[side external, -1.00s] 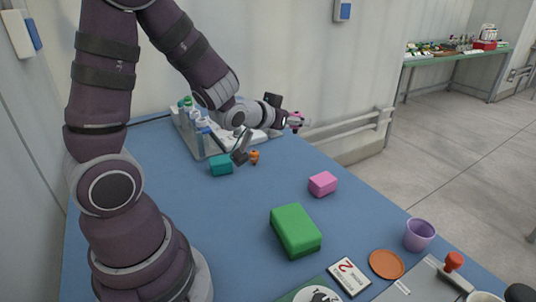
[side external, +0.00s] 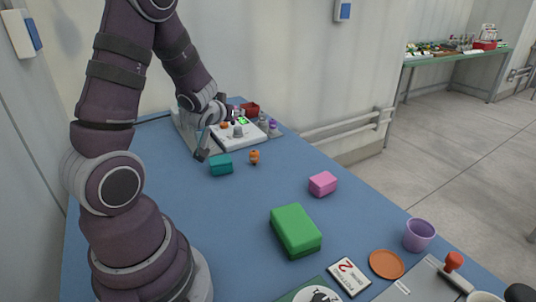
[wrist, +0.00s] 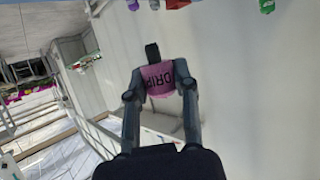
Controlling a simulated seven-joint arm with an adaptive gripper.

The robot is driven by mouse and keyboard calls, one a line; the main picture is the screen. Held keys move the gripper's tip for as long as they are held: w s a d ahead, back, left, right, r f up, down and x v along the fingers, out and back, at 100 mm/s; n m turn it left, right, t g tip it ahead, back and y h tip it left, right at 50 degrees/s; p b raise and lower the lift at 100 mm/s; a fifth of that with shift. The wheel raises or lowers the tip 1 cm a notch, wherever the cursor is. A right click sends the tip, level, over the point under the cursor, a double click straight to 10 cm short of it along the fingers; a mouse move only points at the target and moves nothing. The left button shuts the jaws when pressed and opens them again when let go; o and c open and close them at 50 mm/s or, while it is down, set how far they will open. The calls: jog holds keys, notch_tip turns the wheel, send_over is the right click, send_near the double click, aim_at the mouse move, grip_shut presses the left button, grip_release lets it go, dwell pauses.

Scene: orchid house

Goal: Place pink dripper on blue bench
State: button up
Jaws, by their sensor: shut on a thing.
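My gripper (wrist: 160,85) is shut on the pink dripper (wrist: 161,82) in the wrist view, with one finger on each side of it. The dripper is a small pink bottle with a dark top and letters reading "DRIP" on its side. It is held in the air with a pale wall behind it.
A tray with a white device (side external: 238,134), small bottles (side external: 272,125) and a red box (side external: 249,109) is at the far end. A teal block (side external: 221,165), orange item (side external: 254,157), pink block (side external: 322,183), green block (side external: 296,230) and purple cup (side external: 419,234) stand on the bench. Gaps between them are bare.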

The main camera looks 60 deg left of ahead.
jog(key=s+a+n+g+y, duration=0.3)
jog(key=s+a+n+g, duration=0.2)
jog(key=s+a, duration=0.4)
jog(key=shift+h, duration=0.3)
jog(key=w+a, duration=0.1)
jog(key=a, duration=0.3)
jog(key=w+a+f, duration=0.1)
jog(key=w+a, duration=0.1)
jog(key=a, duration=0.2)
jog(key=w+a+f, duration=0.1)
jog(key=w+a, duration=0.1)
jog(key=a, duration=0.2)
jog(key=shift+w+a+f, duration=0.15)
jog(key=shift+w, duration=0.05)
jog(key=shift+w+a, duration=0.2)
jog(key=shift+a, duration=0.3)
jog(key=shift+d+f, duration=0.1)
jog(key=shift+f, duration=1.45)
jog(key=shift+f, duration=0.1)
jog(key=o, duration=0.9)
jog(key=shift+f, duration=0.1)
